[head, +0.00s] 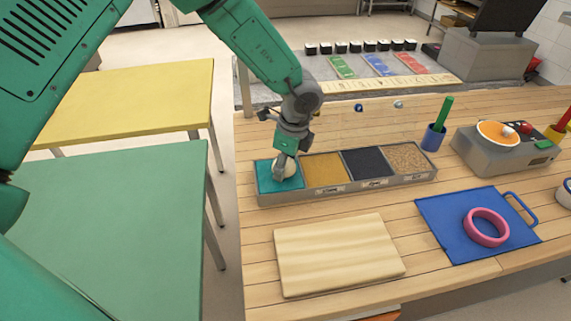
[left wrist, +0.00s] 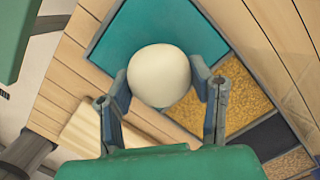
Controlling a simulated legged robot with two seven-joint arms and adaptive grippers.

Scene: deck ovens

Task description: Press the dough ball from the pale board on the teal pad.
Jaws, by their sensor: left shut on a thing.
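The dough ball (left wrist: 159,75) is pale and round. My left gripper (head: 286,168) is shut on it, one finger on each side in the left wrist view (left wrist: 160,88). The gripper points down over the teal pad (head: 265,182), the leftmost section of a grey tray. The teal pad also shows behind the ball in the left wrist view (left wrist: 120,38). I cannot tell whether the ball touches the pad. The pale board (head: 338,254) lies bare on the bench in front of the tray. My right gripper is not in view.
Beside the teal pad are a yellow section (head: 324,167), a dark section (head: 367,162) and a speckled section (head: 408,157). A blue board (head: 450,225) with a pink ring (head: 486,227) lies at the right. A blue cup (head: 433,137) and a grey scale (head: 505,150) stand behind.

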